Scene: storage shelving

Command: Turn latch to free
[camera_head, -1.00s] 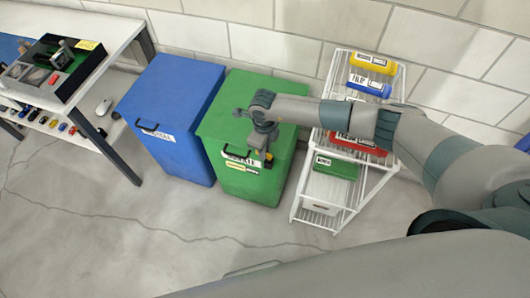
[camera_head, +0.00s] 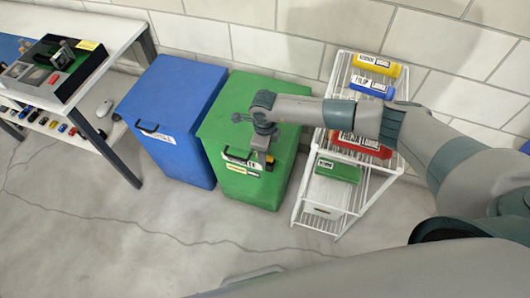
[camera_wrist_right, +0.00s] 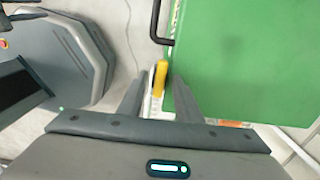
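The green cabinet (camera_head: 225,125) stands between the blue cabinet and the white rack, with a black handle (camera_wrist_right: 160,22) on its front. A yellow latch (camera_wrist_right: 160,78) shows in the right wrist view at the cabinet's edge, upright in the picture. My right gripper (camera_wrist_right: 158,85) is open, with one finger on each side of the latch; small gaps seem to remain, and contact cannot be told. In the head view my right gripper (camera_head: 262,158) points down at the cabinet's front upper edge and hides most of the latch. My left gripper is out of view.
A blue cabinet (camera_head: 172,95) stands left of the green one. A white wire rack (camera_head: 337,222) with several labelled coloured items stands close on the right. A white workbench (camera_head: 110,25) is at far left. The floor in front is clear.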

